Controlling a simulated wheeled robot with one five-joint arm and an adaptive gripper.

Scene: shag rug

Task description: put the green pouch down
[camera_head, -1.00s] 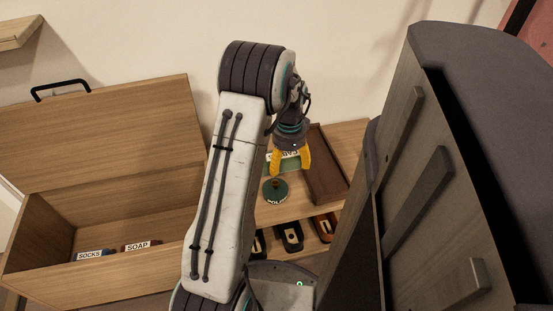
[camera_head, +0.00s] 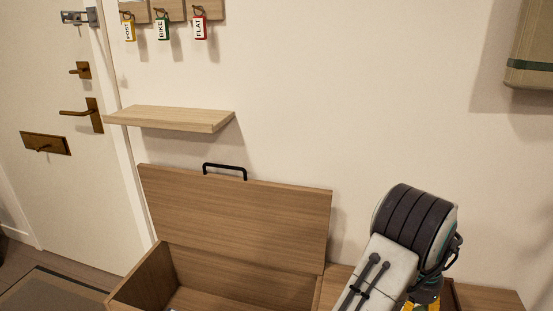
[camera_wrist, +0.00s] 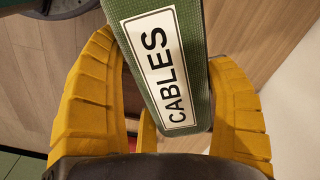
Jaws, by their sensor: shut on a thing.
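The green pouch, with a white label reading CABLES (camera_wrist: 158,70), is between the yellow fingers of my gripper (camera_wrist: 165,60) in the wrist view. My gripper is shut on it, with one finger on each side. In the head view only a bit of the yellow fingers (camera_head: 423,306) shows at the bottom edge, below my arm. The pouch is out of sight there.
A wooden chest (camera_head: 235,215) with its lid raised stands left of my arm. A wall shelf (camera_head: 170,118) is above it. Key tags, including a green BIKE tag (camera_head: 163,28), hang above. A door (camera_head: 55,150) is at left. A wooden surface (camera_head: 490,298) shows at bottom right.

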